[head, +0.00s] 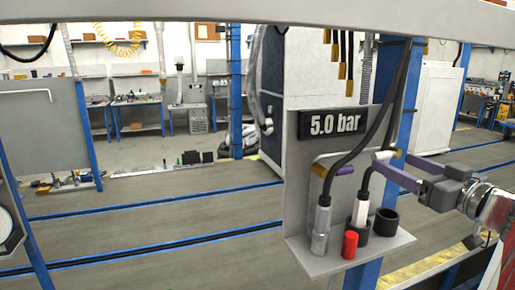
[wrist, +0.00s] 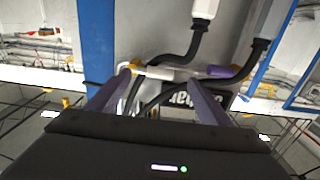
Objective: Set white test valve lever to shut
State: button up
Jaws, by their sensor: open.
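The white test valve lever (head: 382,156) is on the right part of the grey panel, beside a yellow fitting (head: 398,153). In the wrist view the white lever (wrist: 160,73) lies crosswise between and just beyond the purple fingertips. My gripper (head: 391,163) reaches in from the right, and its fingers are spread. In the wrist view my gripper (wrist: 158,82) is open with nothing clamped. I cannot tell whether a finger touches the lever. A purple lever (head: 345,170) sits to the left on the panel; it also shows in the wrist view (wrist: 226,72).
The "5.0 bar" display (head: 333,122) is above the levers. Black hoses (head: 352,152) run down close to the levers. The shelf below holds a grey connector (head: 321,228), a white connector (head: 361,212), a red cap (head: 350,244) and a black holder (head: 385,222). A blue post (head: 397,75) stands behind.

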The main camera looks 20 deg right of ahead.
aim_at(386, 157)
jog(key=shift+w+a, duration=0.1)
jog(key=shift+w, duration=3)
jog(key=c, duration=1.5)
